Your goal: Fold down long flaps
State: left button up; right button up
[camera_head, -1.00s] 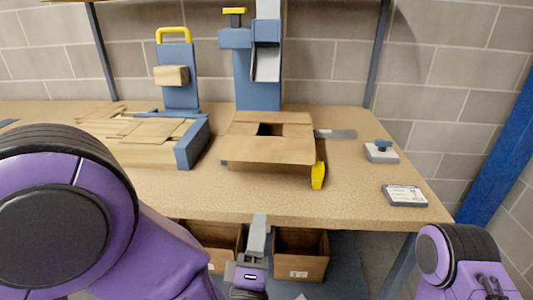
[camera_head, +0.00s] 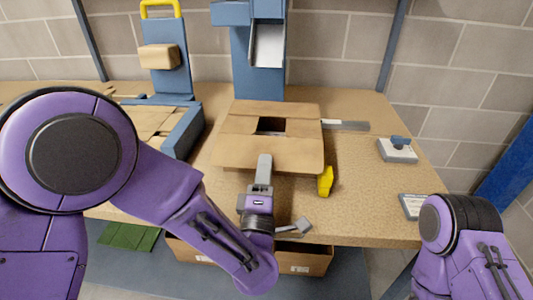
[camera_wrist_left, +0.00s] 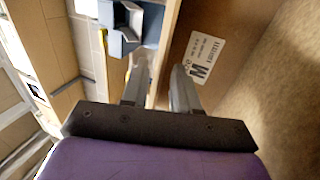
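An open-topped carton (camera_head: 235,152) stands on the packing table (camera_head: 375,210). Its front long flap (camera_head: 229,150) and back long flap (camera_head: 270,107) spread broad and nearly level, with a dark gap between them. My left gripper (camera_head: 264,160) is at the carton's front side, its tip overlapping the front flap in the head view; I cannot tell whether it touches. In the left wrist view its two fingers (camera_wrist_left: 158,82) stand apart beside a brown carton wall bearing a white label (camera_wrist_left: 202,58). Nothing is clearly held between them. My right arm shows at lower right, its gripper out of frame.
A yellow-handled tool (camera_head: 325,181) lies right of the carton. A steel strip (camera_head: 345,125), a small grey device with a blue top (camera_head: 397,150) and a label card (camera_head: 411,206) lie farther right. Flat cardboard (camera_head: 158,122) fills a blue holder at left. Brown bins (camera_head: 305,262) sit below the table.

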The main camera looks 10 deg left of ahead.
pick_arm(q)
jog(key=x, duration=0.2)
jog(key=shift+w+r, duration=0.1)
jog(key=shift+w, duration=0.15)
grip_shut()
dwell(1.2)
